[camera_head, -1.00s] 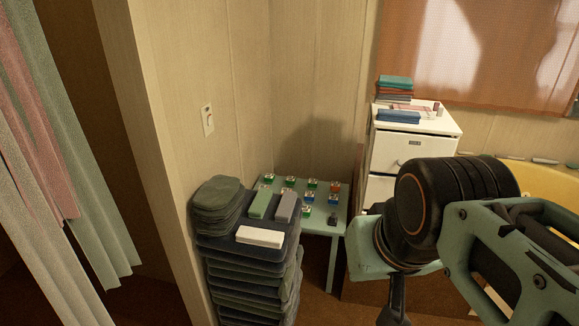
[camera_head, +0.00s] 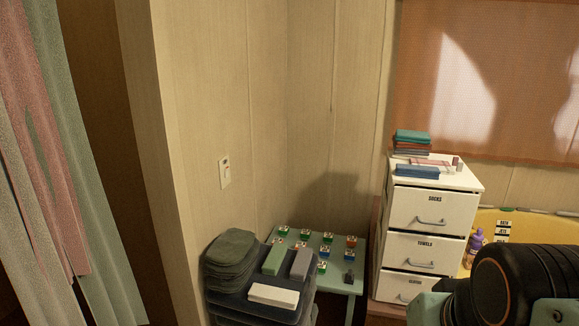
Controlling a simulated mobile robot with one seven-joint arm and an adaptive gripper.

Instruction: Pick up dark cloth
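Dark folded cloths (camera_head: 232,262) lie in a small grey-green pile at the left on top of a taller stack of dark folded cloths (camera_head: 237,302). I cannot tell which of these is the dark cloth of the task. On the same stack lie a green block (camera_head: 275,258), a grey block (camera_head: 301,263) and a white block (camera_head: 273,296). Part of my arm shows at the lower right, away from the stack. My gripper's fingers are outside the picture.
A small green table (camera_head: 343,285) with several little coloured boxes stands behind the stack. A white drawer unit (camera_head: 432,208) bears folded cloths (camera_head: 411,142). A yellow tub (camera_head: 512,229) is at right. Curtains (camera_head: 60,160) hang at left.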

